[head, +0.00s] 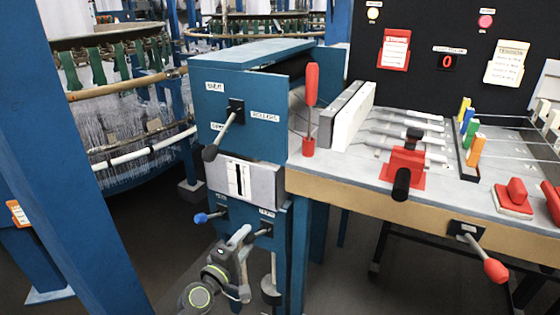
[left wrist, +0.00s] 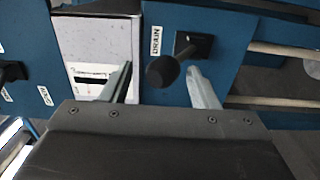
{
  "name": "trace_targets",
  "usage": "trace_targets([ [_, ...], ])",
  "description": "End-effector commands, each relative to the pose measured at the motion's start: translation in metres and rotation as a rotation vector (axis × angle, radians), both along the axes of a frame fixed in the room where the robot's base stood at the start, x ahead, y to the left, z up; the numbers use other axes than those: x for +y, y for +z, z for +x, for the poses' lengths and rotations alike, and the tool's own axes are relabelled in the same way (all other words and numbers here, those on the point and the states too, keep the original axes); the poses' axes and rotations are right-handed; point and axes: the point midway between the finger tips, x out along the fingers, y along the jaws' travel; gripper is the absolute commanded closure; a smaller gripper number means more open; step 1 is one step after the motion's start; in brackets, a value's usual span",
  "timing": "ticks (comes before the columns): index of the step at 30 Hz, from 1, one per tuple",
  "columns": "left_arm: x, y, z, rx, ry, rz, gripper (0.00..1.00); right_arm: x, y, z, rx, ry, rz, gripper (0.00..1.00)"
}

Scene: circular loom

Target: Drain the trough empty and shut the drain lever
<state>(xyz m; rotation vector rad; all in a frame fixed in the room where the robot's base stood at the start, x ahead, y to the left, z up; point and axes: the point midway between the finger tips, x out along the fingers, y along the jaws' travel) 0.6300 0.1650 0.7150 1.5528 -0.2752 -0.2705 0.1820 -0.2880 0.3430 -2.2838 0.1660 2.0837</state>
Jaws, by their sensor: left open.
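The drain lever (head: 266,229) is on the lower front of the blue cabinet (head: 245,85), below a label. In the left wrist view the drain lever's round black knob (left wrist: 163,71) and square mount show beside the word DRAIN. My left gripper (head: 240,235) is at the lever, partly covering it in the head view. Its fingers (left wrist: 160,76) are open, with the knob between them in the picture; I cannot tell whether they touch it. A pale panel (head: 238,181) with a dark slot is above. I cannot make out the trough or any liquid. My right gripper is not in view.
A blue-tipped lever (head: 206,217) is left of the drain lever. A black-knobbed rollers lever (head: 222,135) juts out above. To the right, a bench (head: 345,180) carries red clamps and has a red-knobbed lever (head: 485,262) on its front. A blue post (head: 75,150) stands at left.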

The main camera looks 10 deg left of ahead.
Motion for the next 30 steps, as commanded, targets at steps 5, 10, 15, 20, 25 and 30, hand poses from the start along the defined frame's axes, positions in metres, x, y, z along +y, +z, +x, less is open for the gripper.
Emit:
trace_targets([
  [5,0.01,-0.001,-0.025,0.003,0.002,0.002,0.45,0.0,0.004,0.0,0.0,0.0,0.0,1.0],
  [10,0.018,-0.001,-0.05,0.004,0.0,0.001,0.45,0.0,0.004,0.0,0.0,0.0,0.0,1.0],
  [15,0.025,-0.002,-0.068,0.003,0.0,0.002,0.45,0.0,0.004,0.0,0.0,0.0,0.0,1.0],
  [20,0.026,-0.001,-0.072,0.002,0.0,0.002,0.45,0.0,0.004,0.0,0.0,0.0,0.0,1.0],
  [25,0.026,-0.001,-0.072,0.003,-0.001,0.002,0.45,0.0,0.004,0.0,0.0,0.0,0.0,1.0],
  [30,0.028,-0.029,-0.081,0.053,-0.005,0.083,0.45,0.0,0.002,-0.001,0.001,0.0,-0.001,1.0],
])
